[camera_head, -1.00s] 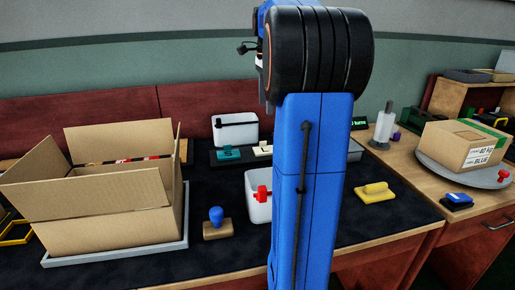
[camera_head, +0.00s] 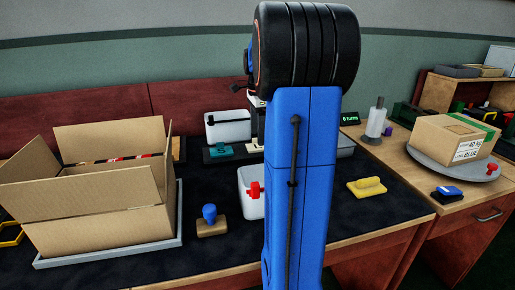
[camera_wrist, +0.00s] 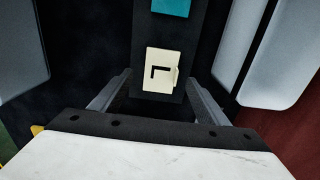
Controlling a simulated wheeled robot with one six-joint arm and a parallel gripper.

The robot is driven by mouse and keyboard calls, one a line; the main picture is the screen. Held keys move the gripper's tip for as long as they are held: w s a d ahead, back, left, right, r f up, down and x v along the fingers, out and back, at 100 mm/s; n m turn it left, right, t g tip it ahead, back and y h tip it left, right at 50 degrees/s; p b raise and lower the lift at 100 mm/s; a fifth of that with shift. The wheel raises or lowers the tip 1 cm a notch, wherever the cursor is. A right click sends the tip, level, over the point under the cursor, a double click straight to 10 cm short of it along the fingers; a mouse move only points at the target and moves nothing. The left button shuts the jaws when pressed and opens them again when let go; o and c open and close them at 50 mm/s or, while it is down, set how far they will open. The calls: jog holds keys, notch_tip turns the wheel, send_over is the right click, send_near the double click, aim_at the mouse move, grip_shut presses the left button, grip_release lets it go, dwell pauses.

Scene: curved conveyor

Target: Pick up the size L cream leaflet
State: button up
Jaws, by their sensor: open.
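The cream leaflet (camera_wrist: 161,70) with a dark L shape lies on a dark strip in the wrist view. In the head view only a small cream sliver (camera_head: 254,148) shows, and my arm hides the rest. My gripper (camera_wrist: 158,82) is open and empty, its two fingers apart on either side of the leaflet's lower part in the picture. I cannot tell the height between the fingers and the leaflet. In the head view the gripper is mostly hidden behind my arm.
A teal leaflet (camera_head: 219,150) marked S lies on the same dark holder, left of the cream one. White bins (camera_head: 228,127) stand behind and in front (camera_head: 249,205). An open carton (camera_head: 100,222), a stamp (camera_head: 211,222) and a yellow block (camera_head: 367,188) are on the table.

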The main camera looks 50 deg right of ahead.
aim_at(256, 146)
jog(key=shift+w+a+f, duration=0.1)
jog(key=shift+w+f, duration=0.05)
jog(key=shift+f, duration=1.75)
jog(key=shift+c, duration=0.6)
jog(key=c, duration=1)
